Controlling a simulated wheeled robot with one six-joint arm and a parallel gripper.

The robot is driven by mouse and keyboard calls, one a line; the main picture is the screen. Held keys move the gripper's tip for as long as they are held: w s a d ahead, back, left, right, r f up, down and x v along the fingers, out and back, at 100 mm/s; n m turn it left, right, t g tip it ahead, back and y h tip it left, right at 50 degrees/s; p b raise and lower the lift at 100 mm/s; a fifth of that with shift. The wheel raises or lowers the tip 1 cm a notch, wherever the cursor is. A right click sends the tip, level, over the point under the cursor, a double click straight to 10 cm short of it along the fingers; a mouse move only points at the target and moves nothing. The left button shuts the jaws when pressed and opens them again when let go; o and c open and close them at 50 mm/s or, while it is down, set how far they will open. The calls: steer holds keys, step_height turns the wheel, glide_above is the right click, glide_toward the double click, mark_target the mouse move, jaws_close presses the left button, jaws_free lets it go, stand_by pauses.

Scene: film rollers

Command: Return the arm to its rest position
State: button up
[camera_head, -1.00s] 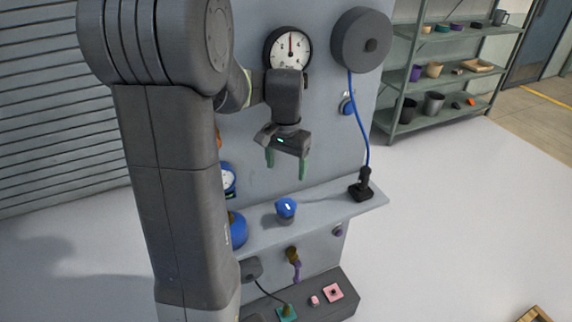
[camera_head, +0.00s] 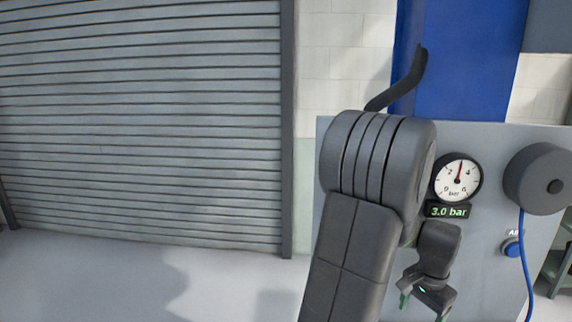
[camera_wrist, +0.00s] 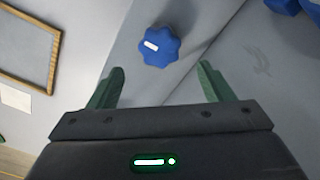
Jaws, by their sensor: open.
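My gripper (camera_head: 422,303) is at the lower right of the head view, in front of the grey panel (camera_head: 480,240). It hangs below the round pressure gauge (camera_head: 458,178) and its "3.0 bar" display (camera_head: 448,211). In the wrist view its two green fingers (camera_wrist: 160,88) are spread wide with nothing between them. A blue lobed knob (camera_wrist: 159,46) with a white mark lies beyond the fingertips, apart from them. The lower part of my gripper is close to the bottom edge of the head view.
A dark round reel (camera_head: 540,178) with a blue hose (camera_head: 525,260) is right of the gauge. A blue button (camera_head: 511,249) is below it. A grey roller shutter (camera_head: 140,120) and open floor fill the left. A wooden frame (camera_wrist: 52,60) shows in the wrist view.

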step_height(320, 180, down, 8)
steer(key=shift+r+p, duration=0.1)
steer(key=shift+p, duration=0.2)
stand_by(0.4)
